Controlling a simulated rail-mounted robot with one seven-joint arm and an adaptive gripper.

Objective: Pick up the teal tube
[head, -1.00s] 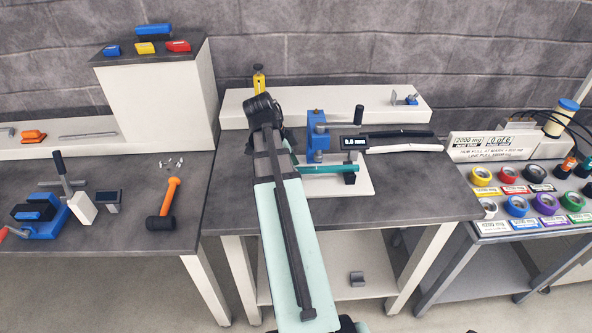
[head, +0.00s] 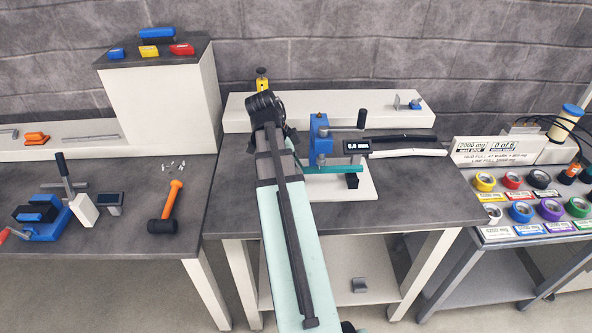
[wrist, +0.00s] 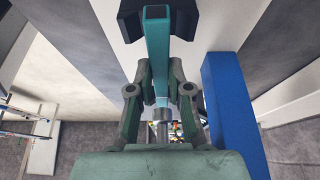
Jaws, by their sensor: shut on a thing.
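The teal tube (head: 335,169) is a straight square tube. In the head view it lies level across the front of the blue-posted gauge (head: 320,140) on a white base plate. In the wrist view the tube (wrist: 158,60) runs lengthwise between my fingers, its open square end at the top between the dark pads. My gripper (wrist: 157,22) is shut on it. In the head view the gripper is mostly hidden behind my arm. I cannot tell whether the tube still touches the gauge or its black rest block (head: 352,181).
The gauge's blue post stands close on the right in the wrist view (wrist: 232,115). Black and white strips (head: 405,152) lie right of the gauge. A white shelf (head: 300,103) runs behind. An orange-handled mallet (head: 172,205) lies on the left bench.

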